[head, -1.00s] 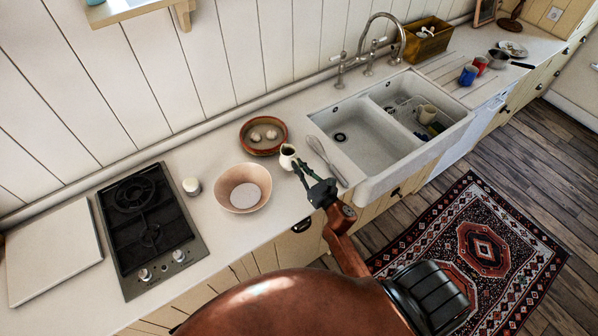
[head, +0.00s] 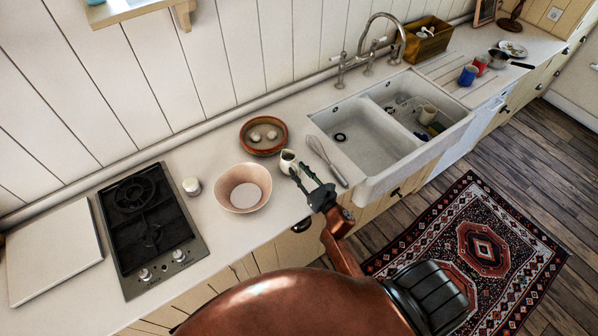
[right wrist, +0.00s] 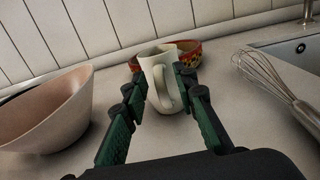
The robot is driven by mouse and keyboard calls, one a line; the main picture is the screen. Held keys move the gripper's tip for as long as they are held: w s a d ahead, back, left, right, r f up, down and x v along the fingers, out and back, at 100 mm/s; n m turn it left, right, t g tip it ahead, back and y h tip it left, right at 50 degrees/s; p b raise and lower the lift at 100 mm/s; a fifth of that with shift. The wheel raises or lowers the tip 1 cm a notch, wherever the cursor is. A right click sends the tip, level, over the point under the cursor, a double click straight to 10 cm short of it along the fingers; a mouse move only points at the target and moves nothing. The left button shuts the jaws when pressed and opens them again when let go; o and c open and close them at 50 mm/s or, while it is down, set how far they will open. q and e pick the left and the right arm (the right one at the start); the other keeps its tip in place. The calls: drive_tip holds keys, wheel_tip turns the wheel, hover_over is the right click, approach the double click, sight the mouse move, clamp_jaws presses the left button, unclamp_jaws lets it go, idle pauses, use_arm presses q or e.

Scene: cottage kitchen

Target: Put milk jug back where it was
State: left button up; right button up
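The milk jug (head: 287,160) is small and cream-white. It stands upright on the counter between the pink bowl and the whisk, in front of the brown dish. In the right wrist view the jug (right wrist: 160,78) has its handle towards me. My right gripper (head: 304,178) is open, its fingers pointing at the jug. In the wrist view the green-padded fingers (right wrist: 160,105) are spread, one on each side near the jug's handle; I cannot tell whether they touch it. My left gripper is not in view.
A pink bowl (head: 233,201) with white contents stands left of the jug. A brown dish (head: 251,147) with pale round items is behind it. A whisk (head: 328,163) lies at right, beside the white sink (head: 371,183).

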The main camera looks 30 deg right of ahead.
drive_tip(key=shift+r, duration=0.1)
drive_tip(key=shift+s, duration=0.2)
drive_tip(key=s, duration=0.3)
drive_tip(key=s+b, duration=0.1)
drive_tip(key=s, duration=0.3)
drive_tip(key=s+d+b, duration=0.1)
drive_tip(key=s, duration=0.2)
drive_tip(key=shift+s, duration=0.8)
